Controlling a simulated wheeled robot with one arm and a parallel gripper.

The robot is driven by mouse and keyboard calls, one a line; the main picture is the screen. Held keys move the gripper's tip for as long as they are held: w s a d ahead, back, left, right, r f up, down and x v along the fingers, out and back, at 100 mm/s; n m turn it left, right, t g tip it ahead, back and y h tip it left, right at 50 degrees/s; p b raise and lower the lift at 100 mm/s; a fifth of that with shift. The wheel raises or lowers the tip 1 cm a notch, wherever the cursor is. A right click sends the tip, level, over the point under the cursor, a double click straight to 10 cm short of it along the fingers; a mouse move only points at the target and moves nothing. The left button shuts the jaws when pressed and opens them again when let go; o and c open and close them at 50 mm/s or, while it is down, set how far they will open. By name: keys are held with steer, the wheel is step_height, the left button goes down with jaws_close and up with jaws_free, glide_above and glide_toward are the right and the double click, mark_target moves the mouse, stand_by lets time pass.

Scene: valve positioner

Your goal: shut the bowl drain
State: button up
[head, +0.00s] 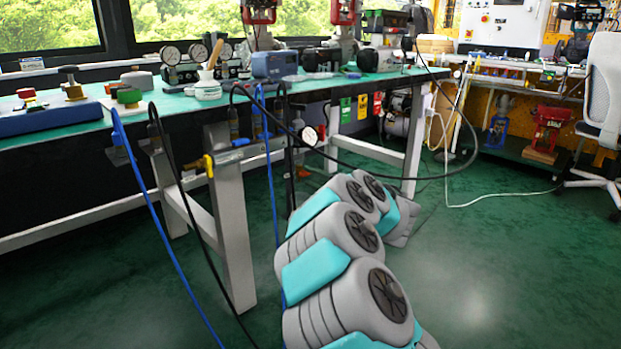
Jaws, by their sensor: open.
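I cannot make out the bowl drain for certain. Small brass and dark fittings (234,128) with hoses sit along the bench's front edge, and a yellow-handled valve (208,165) hangs just below it. A round gauge (309,136) shows to the right of these, beside the bench leg. Whether any drain is open or shut is too small to tell. My grey and turquoise arm reaches up from the bottom, in front of and right of the bench legs. My gripper's fingers are not visible; the far end of the arm is partly hidden behind its own links.
The green-topped workbench (60,133) holds gauges, a blue-grey instrument (274,65) and push-button boxes. A blue hose (160,225) and black hoses hang before its legs. A black cable loops above my arm. Green floor is clear at right, before a white chair (603,90).

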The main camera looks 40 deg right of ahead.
steer(key=s, duration=0.7)
steer(key=shift+d+p, duration=0.25)
steer(key=shift+p, duration=0.2)
stand_by(0.7)
